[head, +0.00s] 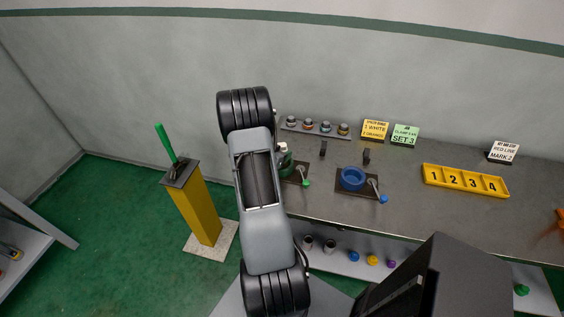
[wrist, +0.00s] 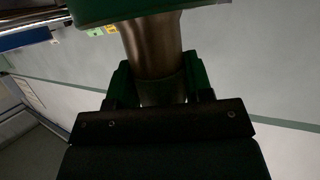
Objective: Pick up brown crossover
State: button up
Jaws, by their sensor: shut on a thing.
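In the wrist view, my gripper (wrist: 160,88) is shut on a brownish metallic, round piece (wrist: 152,45), which looks like the brown crossover. Its green fingers sit on either side of the lower part of the piece. The piece runs up to a green body (wrist: 115,8) at the top edge, and I cannot tell whether the two touch. In the head view my arm hides most of the gripper and the piece. A green vise (head: 286,160) on the bench shows partly beside my arm.
A blue vise (head: 353,178) stands right of the green one. A rack (head: 317,129) with several fittings lies at the back. A yellow numbered tray (head: 465,181) is at the right. A yellow pedestal (head: 196,208) with a green lever stands on the left. Several small parts lie on the lower shelf (head: 340,262).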

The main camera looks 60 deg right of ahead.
grip_shut()
jog(key=shift+d+r, duration=0.1)
dwell(0.4)
jog(key=shift+r, duration=0.1)
